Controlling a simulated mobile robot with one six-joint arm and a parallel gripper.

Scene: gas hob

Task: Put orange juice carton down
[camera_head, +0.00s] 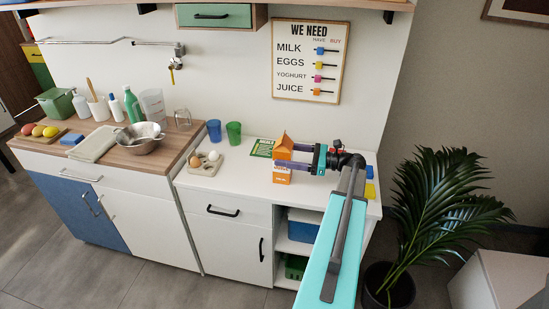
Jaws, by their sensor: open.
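The orange juice carton (282,176) is an orange and white gable-topped box. It stands upright on the white countertop (235,184), right of the egg tray. My gripper (284,155) reaches in from the right, and its purple fingers lie level around the carton's upper part. The fingers are open. Whether either finger still touches the carton is too small to tell. The fingers partly hide the carton's middle.
An egg tray (205,164), a blue cup (214,130), a green cup (234,133) and a green booklet (262,148) are near the carton. Blue and yellow items (369,190) lie at the counter's right end. A potted plant (440,205) stands right of the counter.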

